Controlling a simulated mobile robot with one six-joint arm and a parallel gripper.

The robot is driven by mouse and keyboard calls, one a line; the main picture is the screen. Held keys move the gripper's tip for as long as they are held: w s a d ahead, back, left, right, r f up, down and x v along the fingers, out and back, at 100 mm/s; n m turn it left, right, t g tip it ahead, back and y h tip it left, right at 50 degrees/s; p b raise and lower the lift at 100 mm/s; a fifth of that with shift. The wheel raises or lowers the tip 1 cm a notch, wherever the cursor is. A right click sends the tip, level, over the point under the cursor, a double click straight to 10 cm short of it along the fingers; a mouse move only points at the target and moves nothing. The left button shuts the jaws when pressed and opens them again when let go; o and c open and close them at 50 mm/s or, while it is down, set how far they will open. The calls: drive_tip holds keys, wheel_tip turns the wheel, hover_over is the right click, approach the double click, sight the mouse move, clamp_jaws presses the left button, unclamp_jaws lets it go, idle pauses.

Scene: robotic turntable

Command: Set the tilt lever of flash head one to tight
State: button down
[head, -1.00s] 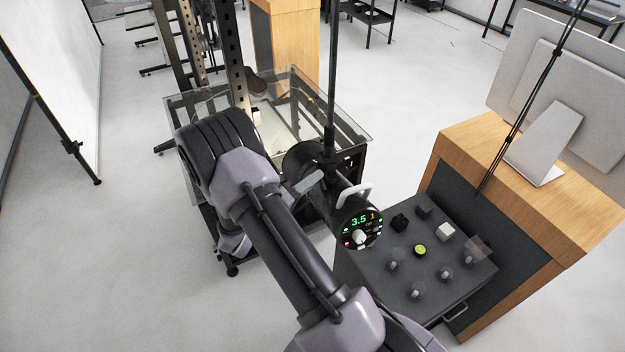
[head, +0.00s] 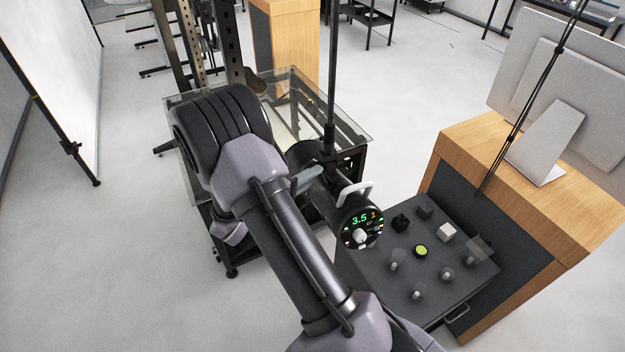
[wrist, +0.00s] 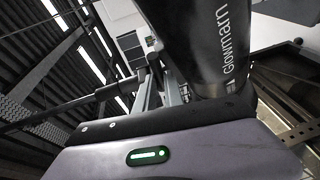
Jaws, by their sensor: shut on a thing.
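The flash head (head: 360,212) is a black cylinder on a thin vertical stand. Its round back panel faces the head camera, reads 3.5 and 1, and has a white knob and a pale handle on top. The grey tilt lever (head: 309,178) shows at the mount, beside my forearm. In the wrist view the flash head's lettered barrel (wrist: 208,40) is close, at upper right. My gripper (wrist: 158,82) is shut on what appears to be the tilt lever, beside the barrel. My arm hides the gripper in the head view, and the exact contact is hard to see.
A grey cart (head: 375,282) with several knobs stands at right, beside a wooden desk (head: 545,225) with monitors. A glass-topped table (head: 345,122) is behind the flash head. The stand pole (head: 333,70) rises close to my arm.

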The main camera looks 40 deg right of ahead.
drive_tip(key=shift+w+r+n+g+y, duration=0.1)
drive_tip(key=shift+r+n+g+y, duration=0.2)
drive_tip(key=shift+n, duration=0.55)
drive_tip(key=shift+w+r+n+g+y, duration=0.15)
drive_tip(key=shift+r+n+y, duration=0.25)
drive_tip(key=shift+n, duration=0.45)
drive_tip(key=shift+g, duration=0.25)
drive_tip(key=c, duration=1.7)
unclamp_jaws()
drive_tip(key=b+v, duration=0.3)
drive_tip(key=v, duration=1.4)
drive_tip(key=shift+s+a+r, duration=0.15)
drive_tip(key=shift+r, duration=0.05)
drive_tip(key=shift+f, duration=0.1)
